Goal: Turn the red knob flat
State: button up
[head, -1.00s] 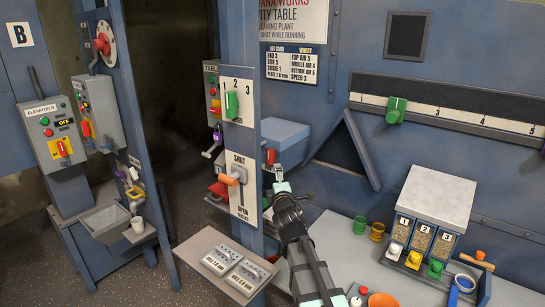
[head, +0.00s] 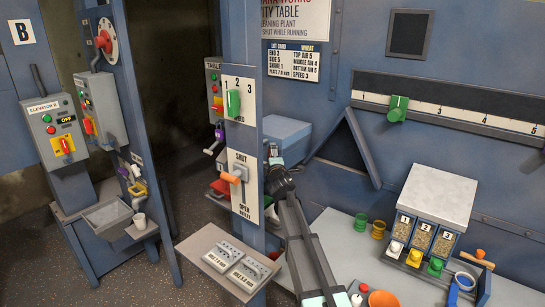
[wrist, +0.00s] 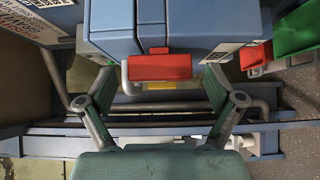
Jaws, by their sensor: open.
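A red block-shaped handle (wrist: 160,67) shows in the wrist view on the front of a blue-grey box, with a yellow patch below it. I cannot tell for sure whether it is the red knob. My gripper is open (wrist: 166,108), its two fingers apart on either side below the handle, with nothing held. In the head view my gripper (head: 276,160) is beside the column's right edge, partly hidden, and the handle there is hidden. Another red knob (head: 67,144) sits on a yellow plate on the Elevator B box, far left of my gripper.
A second red bar (wrist: 257,55) and a green bin-like part (wrist: 298,30) are at the right in the wrist view. The column's panel carries a green knob (head: 233,103) and an orange lever (head: 230,181). A seed box (head: 440,190) stands on the right bench.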

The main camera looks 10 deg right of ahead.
jog(key=shift+w, duration=0.45)
jog(key=c, duration=1.1)
jog(key=shift+c, duration=0.2)
jog(key=shift+f+b, duration=0.15)
jog(key=shift+b, duration=0.4)
